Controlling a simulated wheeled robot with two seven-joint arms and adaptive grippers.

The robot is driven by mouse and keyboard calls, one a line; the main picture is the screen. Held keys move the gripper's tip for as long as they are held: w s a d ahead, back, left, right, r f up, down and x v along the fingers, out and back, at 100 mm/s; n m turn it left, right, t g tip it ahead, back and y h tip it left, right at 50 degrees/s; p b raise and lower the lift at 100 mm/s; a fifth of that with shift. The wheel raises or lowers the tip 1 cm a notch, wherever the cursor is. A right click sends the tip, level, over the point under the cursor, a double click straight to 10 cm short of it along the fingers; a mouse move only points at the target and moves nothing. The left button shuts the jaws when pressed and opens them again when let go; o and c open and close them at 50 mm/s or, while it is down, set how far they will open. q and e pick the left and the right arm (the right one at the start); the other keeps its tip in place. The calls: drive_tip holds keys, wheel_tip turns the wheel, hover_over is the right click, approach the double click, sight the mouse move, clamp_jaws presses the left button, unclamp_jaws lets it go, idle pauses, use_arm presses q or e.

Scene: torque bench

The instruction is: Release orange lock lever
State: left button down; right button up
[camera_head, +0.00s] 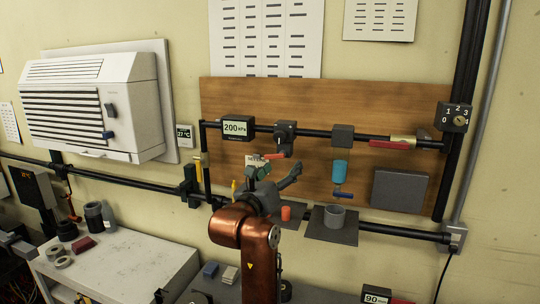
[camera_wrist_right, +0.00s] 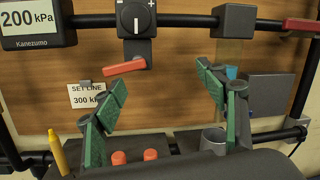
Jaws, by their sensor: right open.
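The orange lock lever (camera_head: 274,156) is a short red-orange bar below a black dial (camera_head: 285,133) on the upper pipe. In the right wrist view the lever (camera_wrist_right: 125,67) tilts slightly, its right end higher, under the dial marked minus and plus (camera_wrist_right: 136,18). My right gripper (camera_head: 277,178) is just below the lever in the head view. In the right wrist view my right gripper (camera_wrist_right: 160,88) is open and empty, its green-padded fingers spread wide. The left finger is below the lever, the right finger well to its right; no contact shows. My left gripper is not in view.
A 200 kPa gauge (camera_head: 238,128) sits left of the dial. A SET LINE 300 card (camera_wrist_right: 87,95) hangs below the lever. A blue cylinder (camera_head: 340,170) and a grey cup (camera_head: 334,216) are to the right. A red handle (camera_head: 390,144) lies along the upper pipe.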

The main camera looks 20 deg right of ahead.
sight(273, 156)
drive_tip(key=w+a+n+y, duration=0.1)
drive_tip(key=w+a+y, duration=0.15)
drive_tip(key=a, duration=0.25)
drive_tip(key=shift+y, duration=0.35)
drive_tip(key=x, duration=0.2)
drive_tip(key=p+x, duration=0.1)
drive_tip(key=x, duration=0.1)
drive_tip(key=r+x, duration=0.1)
drive_tip(key=x, duration=0.1)
drive_tip(key=shift+w+d+p, duration=0.1)
drive_tip(key=shift+d+p, duration=0.25)
drive_tip(key=shift+d, duration=0.3)
drive_tip(key=shift+c, duration=0.3)
